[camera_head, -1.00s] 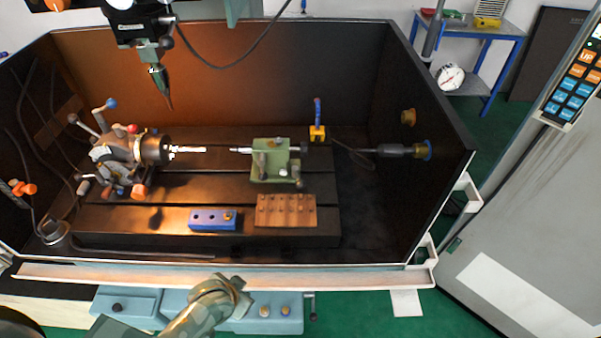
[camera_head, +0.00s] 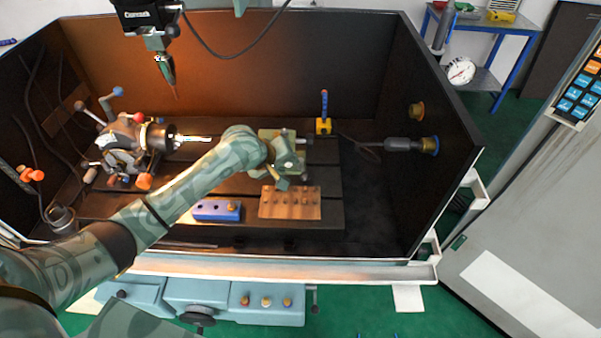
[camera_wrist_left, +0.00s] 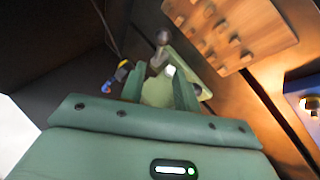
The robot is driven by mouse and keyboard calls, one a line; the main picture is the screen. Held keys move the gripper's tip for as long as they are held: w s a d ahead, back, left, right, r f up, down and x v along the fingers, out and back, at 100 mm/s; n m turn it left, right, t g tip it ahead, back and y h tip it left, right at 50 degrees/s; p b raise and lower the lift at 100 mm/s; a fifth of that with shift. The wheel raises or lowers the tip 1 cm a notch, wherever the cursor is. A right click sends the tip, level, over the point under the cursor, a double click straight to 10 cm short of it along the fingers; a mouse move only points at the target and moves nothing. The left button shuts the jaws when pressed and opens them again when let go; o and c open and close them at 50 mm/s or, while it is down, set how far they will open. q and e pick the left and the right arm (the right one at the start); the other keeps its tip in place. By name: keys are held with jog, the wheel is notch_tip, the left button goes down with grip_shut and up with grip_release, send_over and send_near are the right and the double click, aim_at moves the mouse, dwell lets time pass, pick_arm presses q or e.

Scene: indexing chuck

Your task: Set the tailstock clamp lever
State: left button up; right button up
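The green tailstock (camera_wrist_left: 187,62) stands in front of my left gripper (camera_wrist_left: 160,78) in the left wrist view. My left gripper's two green fingers are apart, with tailstock surface showing between and beyond them. A grey round-ended part (camera_wrist_left: 162,38), perhaps the clamp lever, stands out just past the fingertips. Whether the fingers touch anything I cannot tell. In the head view my left arm reaches across the machine bed, and its hand hides most of the tailstock (camera_head: 267,133) and the lever. My right gripper is in neither view.
The indexing chuck (camera_head: 155,137) with its coloured lever knobs is left of my forearm. A tool head (camera_head: 165,66) hangs above. Dark enclosure walls (camera_head: 440,110) surround the bed.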

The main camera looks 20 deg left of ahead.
aim_at(303, 172)
pick_arm(q)
jog(key=b+x, duration=0.3)
jog(key=x, duration=0.5)
jog(key=shift+s+f, duration=0.1)
jog(key=shift+s, duration=0.05)
jog(key=shift+w+d+f+b, duration=0.15)
jog(key=shift+w+f+b, duration=0.3)
jog(key=shift+w, duration=0.05)
jog(key=shift+r, duration=0.1)
jog(key=c, duration=0.7)
